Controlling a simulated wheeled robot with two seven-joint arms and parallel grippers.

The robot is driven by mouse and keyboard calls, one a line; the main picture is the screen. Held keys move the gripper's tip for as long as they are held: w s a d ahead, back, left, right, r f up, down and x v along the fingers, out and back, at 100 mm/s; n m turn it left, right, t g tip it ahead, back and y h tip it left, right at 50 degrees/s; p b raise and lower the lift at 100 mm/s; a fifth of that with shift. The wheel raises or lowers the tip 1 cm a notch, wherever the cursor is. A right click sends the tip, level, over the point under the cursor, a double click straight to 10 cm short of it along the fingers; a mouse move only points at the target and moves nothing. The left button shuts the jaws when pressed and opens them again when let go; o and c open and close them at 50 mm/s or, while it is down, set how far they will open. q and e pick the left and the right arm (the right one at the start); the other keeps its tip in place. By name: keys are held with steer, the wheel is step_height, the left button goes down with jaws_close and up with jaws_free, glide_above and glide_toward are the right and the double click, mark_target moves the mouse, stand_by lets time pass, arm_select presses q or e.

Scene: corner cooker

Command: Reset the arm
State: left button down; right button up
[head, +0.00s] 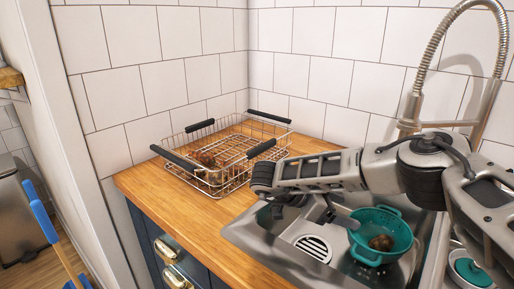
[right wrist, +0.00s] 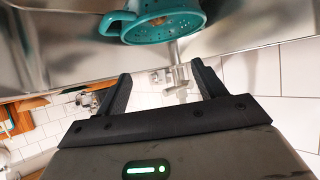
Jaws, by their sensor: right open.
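My right arm reaches in from the right over the sink in the head view. Its gripper (right wrist: 163,88) shows clearly in the right wrist view, with two black fingers spread apart and nothing between them. In the head view the fingertips are hard to make out, close to the teal colander (head: 402,234). The colander sits in the sink basin with a round brown item (head: 381,243) inside. In the right wrist view the colander (right wrist: 165,24) is at the top edge, beyond the fingers and apart from them. My left gripper is not in view.
A wire dish rack (head: 232,182) with black handles stands in the counter corner, holding a brown item (head: 207,158). The steel faucet (head: 412,105) rises behind the sink (head: 262,235). A teal item (head: 472,271) lies at lower right. The wooden counter (head: 205,230) before the rack is clear.

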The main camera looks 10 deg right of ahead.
steer(key=x, duration=1.3)
steer(key=shift+s+d+f, duration=0.1)
steer(key=shift+s+d, duration=0.05)
steer(key=shift+d, duration=0.1)
steer(key=shift+r+p, duration=0.75)
steer(key=shift+p, duration=0.2)
steer(key=shift+r+p, duration=0.3)
steer(key=shift+r, duration=0.25)
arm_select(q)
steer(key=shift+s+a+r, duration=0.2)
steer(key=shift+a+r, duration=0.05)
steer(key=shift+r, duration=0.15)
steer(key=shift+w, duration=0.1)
arm_select(e)
steer(key=shift+f, duration=0.15)
